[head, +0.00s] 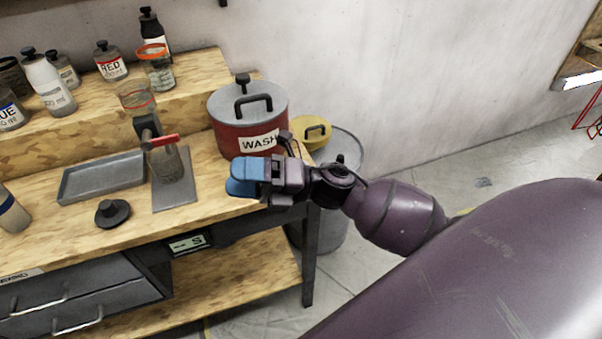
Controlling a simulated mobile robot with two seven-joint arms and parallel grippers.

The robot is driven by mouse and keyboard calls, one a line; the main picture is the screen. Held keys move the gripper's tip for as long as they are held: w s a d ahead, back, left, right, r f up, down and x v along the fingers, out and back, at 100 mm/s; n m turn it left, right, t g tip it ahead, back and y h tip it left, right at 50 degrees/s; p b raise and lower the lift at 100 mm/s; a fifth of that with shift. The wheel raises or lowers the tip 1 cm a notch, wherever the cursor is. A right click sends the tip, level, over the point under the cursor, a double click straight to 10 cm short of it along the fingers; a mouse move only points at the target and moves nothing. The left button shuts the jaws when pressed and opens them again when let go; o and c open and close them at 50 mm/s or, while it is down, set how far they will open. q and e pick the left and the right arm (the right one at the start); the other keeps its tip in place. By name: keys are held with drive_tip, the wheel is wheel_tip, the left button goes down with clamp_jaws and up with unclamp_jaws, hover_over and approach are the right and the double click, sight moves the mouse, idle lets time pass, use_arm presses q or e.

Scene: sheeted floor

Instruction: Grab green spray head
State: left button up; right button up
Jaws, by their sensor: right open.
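I see no green spray head in the head view. My right gripper (245,180), with blue fingertips, is open with nothing seen between its fingers. It is over the right end of the wooden bench (225,215), in front of the red pot (238,130) labelled WASH. From this angle I cannot tell whether it touches the bench. My left gripper is out of view.
A grey tray (100,178), a black knobbed lid (112,213) and a red-handled stand (163,141) are left of the gripper. Several bottles line the raised shelf (195,75). A grey bin (342,165) stands beyond the bench's right end. Floor at right is clear.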

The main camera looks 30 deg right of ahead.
wheel_tip(320, 180, down, 5)
drive_tip(key=s+d+n+g+h+b, duration=0.1)
drive_tip(key=n+g+h+b, duration=0.3)
drive_tip(key=n+g+h, duration=1.15)
drive_tip(key=w+d+r+n+t+h+b, duration=0.1)
drive_tip(key=w+d+n+t+h, duration=0.25)
drive_tip(key=d, duration=0.35)
drive_tip(key=w+d+r+n+t+h+b, duration=0.1)
drive_tip(key=w+d+n+t+h+b, duration=0.15)
drive_tip(key=d+n+t, duration=0.4)
drive_tip(key=f+g, duration=0.1)
drive_tip(key=w+d+f+m, duration=0.1)
drive_tip(key=f, duration=0.1)
drive_tip(key=d+f+g, duration=0.1)
drive_tip(key=f, duration=0.1)
drive_tip(key=shift+w+d+f+g+y, duration=0.1)
drive_tip(key=shift+w+f+g+y, duration=0.15)
drive_tip(key=shift+g, duration=0.1)
drive_tip(key=f, duration=0.3)
drive_tip(key=shift+w+d+f, duration=0.2)
drive_tip(key=shift+w+d, duration=0.1)
drive_tip(key=shift+w, duration=0.05)
drive_tip(key=shift+f, duration=0.5)
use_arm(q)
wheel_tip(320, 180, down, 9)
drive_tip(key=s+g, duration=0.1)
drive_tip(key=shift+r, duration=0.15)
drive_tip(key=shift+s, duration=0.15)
use_arm(e)
drive_tip(key=shift+c, duration=0.2)
